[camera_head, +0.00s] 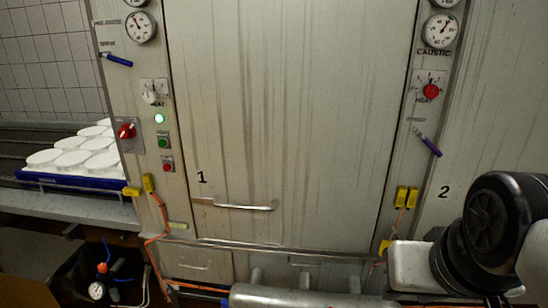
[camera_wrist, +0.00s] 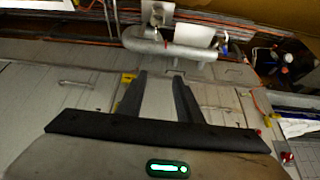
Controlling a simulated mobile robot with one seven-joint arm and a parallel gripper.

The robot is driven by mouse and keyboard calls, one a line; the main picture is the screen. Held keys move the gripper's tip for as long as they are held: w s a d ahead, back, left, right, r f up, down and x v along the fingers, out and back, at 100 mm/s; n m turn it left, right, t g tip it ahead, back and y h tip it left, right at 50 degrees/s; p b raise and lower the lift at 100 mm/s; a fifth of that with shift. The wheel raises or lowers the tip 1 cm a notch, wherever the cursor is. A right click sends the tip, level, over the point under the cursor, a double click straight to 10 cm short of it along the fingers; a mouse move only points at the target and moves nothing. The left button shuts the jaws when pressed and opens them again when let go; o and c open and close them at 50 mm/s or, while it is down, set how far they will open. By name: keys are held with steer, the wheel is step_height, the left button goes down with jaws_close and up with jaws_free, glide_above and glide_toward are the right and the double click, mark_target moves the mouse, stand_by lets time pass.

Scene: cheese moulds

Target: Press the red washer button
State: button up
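The red button (camera_head: 168,164) sits on the left panel strip of the washer front in the head view, just below a green button (camera_head: 163,141) and a lit green lamp (camera_head: 159,118). The washer door (camera_head: 290,100), marked 1, is to their right and looks shut. My gripper (camera_wrist: 160,76) is in the wrist view with its two dark fingers apart and nothing visible between them. The fingers point toward the lower washer front and the pipes, apart from the button.
A red rotary knob (camera_head: 127,131) is left of the buttons, and another red knob (camera_head: 431,91) is on the right strip. A door handle (camera_head: 245,207) sticks out. White moulds (camera_head: 70,158) stand in a blue tray (camera_head: 75,181). A large pipe (camera_head: 300,297) runs low in front.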

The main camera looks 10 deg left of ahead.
stand_by(0.4)
jaws_close()
stand_by(1.5)
